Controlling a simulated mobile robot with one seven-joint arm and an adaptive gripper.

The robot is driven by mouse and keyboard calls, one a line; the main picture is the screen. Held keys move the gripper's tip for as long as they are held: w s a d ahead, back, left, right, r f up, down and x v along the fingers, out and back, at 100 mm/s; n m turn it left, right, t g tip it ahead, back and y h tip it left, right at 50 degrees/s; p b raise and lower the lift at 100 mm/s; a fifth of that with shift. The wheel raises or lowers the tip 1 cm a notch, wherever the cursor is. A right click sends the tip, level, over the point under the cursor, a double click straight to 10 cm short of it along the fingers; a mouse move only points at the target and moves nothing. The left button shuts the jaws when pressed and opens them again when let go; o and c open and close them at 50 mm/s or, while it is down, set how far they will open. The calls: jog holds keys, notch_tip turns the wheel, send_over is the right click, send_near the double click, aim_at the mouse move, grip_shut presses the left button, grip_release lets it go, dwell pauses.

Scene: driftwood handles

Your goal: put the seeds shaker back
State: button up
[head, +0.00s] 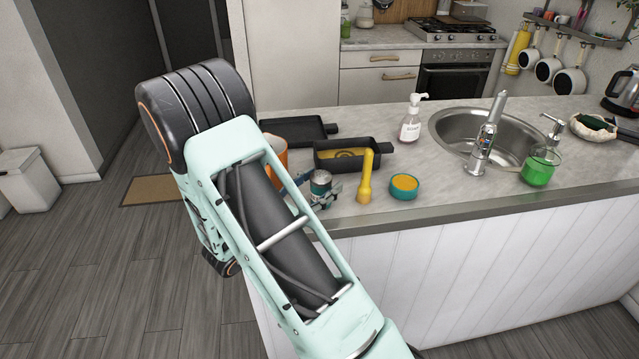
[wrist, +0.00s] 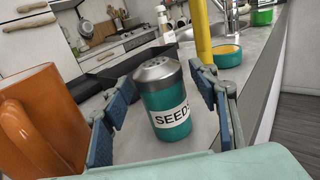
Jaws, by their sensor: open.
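The seeds shaker (wrist: 168,120) is a teal can with a grey metal top and a white "SEEDS" label. It stands upright on the counter between the two fingers of my gripper (wrist: 160,82) in the wrist view. My gripper is open, with a finger on each side of the shaker. A narrow gap shows on the left; I cannot tell whether the right finger touches it. In the head view the shaker (head: 320,182) shows near the counter's front edge, partly hidden by my gripper.
An orange mug (wrist: 45,120) stands close left of my gripper. A yellow upright object (head: 366,176) and a teal bowl (head: 404,190) stand to the right. Behind are a black dish with yellow contents (head: 376,161) and a black tray (head: 298,130). The sink (head: 450,128) lies farther right.

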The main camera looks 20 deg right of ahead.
jog(key=shift+r, duration=0.25)
jog(key=b+v, duration=0.1)
jog(key=v, duration=1.1)
jog(key=shift+b, duration=0.3)
